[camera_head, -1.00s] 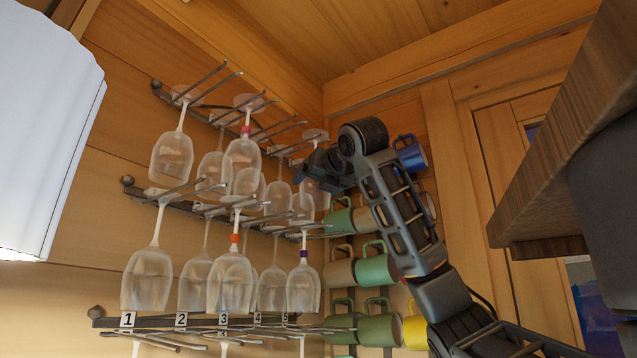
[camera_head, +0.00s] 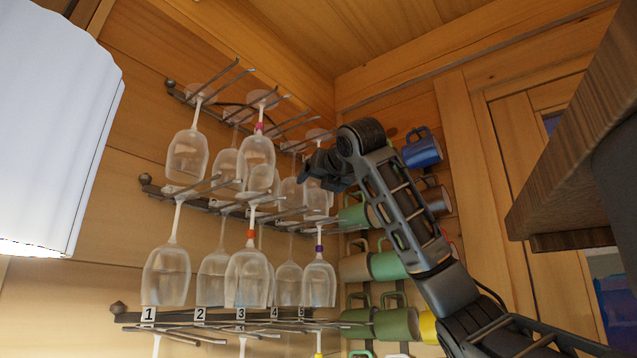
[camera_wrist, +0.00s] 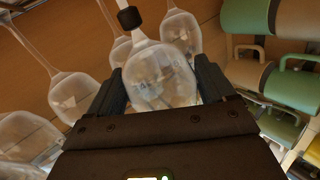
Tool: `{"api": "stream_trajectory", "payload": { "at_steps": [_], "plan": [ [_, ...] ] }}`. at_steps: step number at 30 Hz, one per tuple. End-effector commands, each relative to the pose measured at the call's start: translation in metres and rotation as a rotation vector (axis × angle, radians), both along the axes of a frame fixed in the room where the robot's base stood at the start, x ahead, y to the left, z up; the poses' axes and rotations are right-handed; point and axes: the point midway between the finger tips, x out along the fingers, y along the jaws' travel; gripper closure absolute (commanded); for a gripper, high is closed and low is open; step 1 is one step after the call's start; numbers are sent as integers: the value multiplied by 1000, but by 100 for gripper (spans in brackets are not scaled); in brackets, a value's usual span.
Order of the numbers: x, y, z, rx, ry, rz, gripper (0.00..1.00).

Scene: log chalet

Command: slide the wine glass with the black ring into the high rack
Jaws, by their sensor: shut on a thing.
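The wine glass with the black ring shows in the wrist view (camera_wrist: 160,78), its bowl between the two fingers of my gripper (camera_wrist: 160,88). The black ring (camera_wrist: 130,18) is on its stem, above the bowl. In the head view my gripper (camera_head: 322,172) is shut on this glass at the right end of the high rack (camera_head: 218,76). The glass hangs bowl down there, its foot (camera_head: 319,134) at about the height of the rack's rods. My gripper hides its stem and ring. I cannot tell whether the foot rests on the rods.
Other glasses hang close by on the high rack, one with a magenta ring (camera_head: 257,150). A middle rack (camera_head: 155,190) and a numbered low rack (camera_head: 125,317) are below. Mugs hang at the right, including a blue mug (camera_head: 422,152). A white lampshade (camera_head: 55,130) stands at the left.

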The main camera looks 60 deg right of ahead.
Motion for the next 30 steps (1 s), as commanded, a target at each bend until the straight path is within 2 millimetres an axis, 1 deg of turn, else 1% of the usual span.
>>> {"api": "stream_trajectory", "payload": {
  "at_steps": [13, 14, 19, 30],
  "plan": [
    [0, 0, 0, -1, -1, 0, 37],
    [0, 0, 0, -1, -1, 0, 16],
    [0, 0, 1, -1, -1, 1, 0],
    [1, 2, 1, -3, -1, 5, 0]
  ]
}}
